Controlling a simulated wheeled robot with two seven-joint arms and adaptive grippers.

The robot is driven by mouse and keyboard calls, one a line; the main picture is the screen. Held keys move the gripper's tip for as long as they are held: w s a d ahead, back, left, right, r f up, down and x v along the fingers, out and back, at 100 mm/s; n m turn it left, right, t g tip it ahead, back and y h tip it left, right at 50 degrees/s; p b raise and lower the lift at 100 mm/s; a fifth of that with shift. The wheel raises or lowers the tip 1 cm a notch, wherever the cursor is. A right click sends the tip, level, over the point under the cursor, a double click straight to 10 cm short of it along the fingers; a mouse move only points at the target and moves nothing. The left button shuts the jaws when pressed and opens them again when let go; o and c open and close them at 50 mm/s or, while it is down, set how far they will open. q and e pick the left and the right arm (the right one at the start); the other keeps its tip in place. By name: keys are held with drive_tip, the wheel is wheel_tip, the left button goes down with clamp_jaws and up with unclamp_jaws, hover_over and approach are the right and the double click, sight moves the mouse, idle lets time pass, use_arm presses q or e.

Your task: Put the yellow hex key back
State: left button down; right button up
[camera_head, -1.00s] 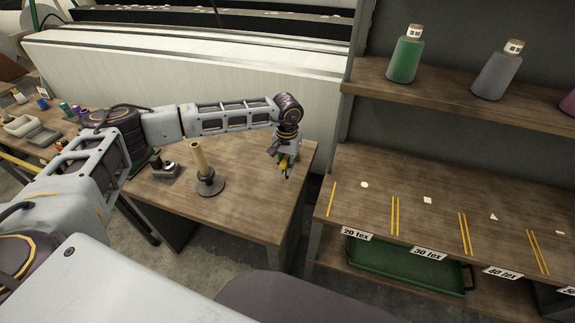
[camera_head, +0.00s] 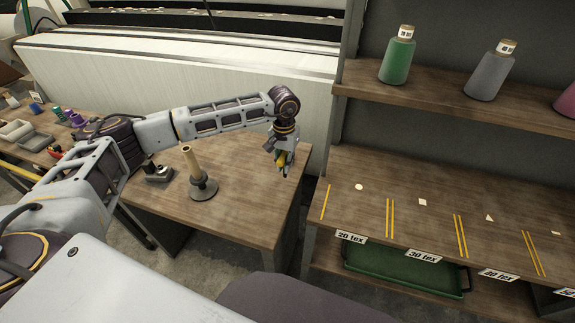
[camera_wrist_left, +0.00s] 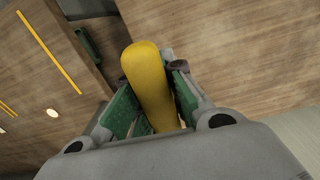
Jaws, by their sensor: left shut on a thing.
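The yellow hex key shows in the left wrist view (camera_wrist_left: 150,82) as a thick yellow handle between the green pads of my left gripper (camera_wrist_left: 152,110). My left gripper also shows in the head view (camera_head: 283,168), pointing down above the right part of the small wooden table (camera_head: 235,215). It is shut on the hex key, of which a small yellow patch shows there (camera_head: 281,158). The rest of the key is hidden by the fingers. My right gripper is in neither view.
A stand with an upright tan tube (camera_head: 202,185) and a small dark device (camera_head: 158,174) are on the small table. At right is a shelf (camera_head: 400,190) with yellow lines, white marks and tex labels. Green (camera_head: 397,57) and grey (camera_head: 490,75) cones stand above a green tray (camera_head: 400,272).

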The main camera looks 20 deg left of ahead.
use_arm(q)
drive_tip(key=s+a+r, duration=0.2)
drive_tip(key=a+r, duration=0.2)
drive_tip(key=r, duration=0.1)
drive_tip(key=shift+s, duration=0.2)
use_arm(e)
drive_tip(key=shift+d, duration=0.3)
